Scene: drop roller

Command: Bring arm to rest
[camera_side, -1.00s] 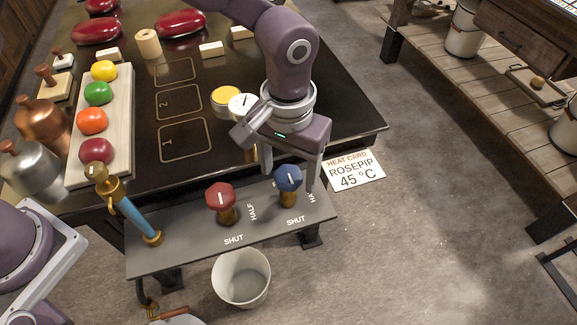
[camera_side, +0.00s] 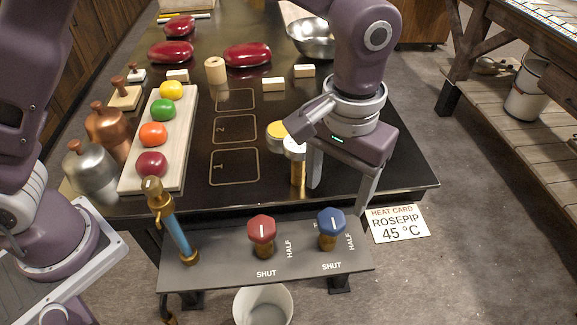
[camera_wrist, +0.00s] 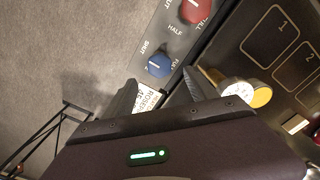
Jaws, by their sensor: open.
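My gripper (camera_side: 338,197) is open and empty, fingers pointing down, above the table's front edge and behind the blue knob. In the wrist view its two fingers (camera_wrist: 160,80) are spread with nothing between them. The blue knob (camera_side: 331,223) stands on the grey valve panel (camera_side: 212,268), apart from my fingers. It also shows in the wrist view (camera_wrist: 159,65). The red knob (camera_side: 262,230) stands to its left. "SHUT" and "HALF" labels are printed beside both knobs.
A white-topped dial on a brass post (camera_side: 296,150) stands close left of my gripper. The heat card (camera_side: 398,224) lies at right. A bucket (camera_side: 263,306) sits below.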

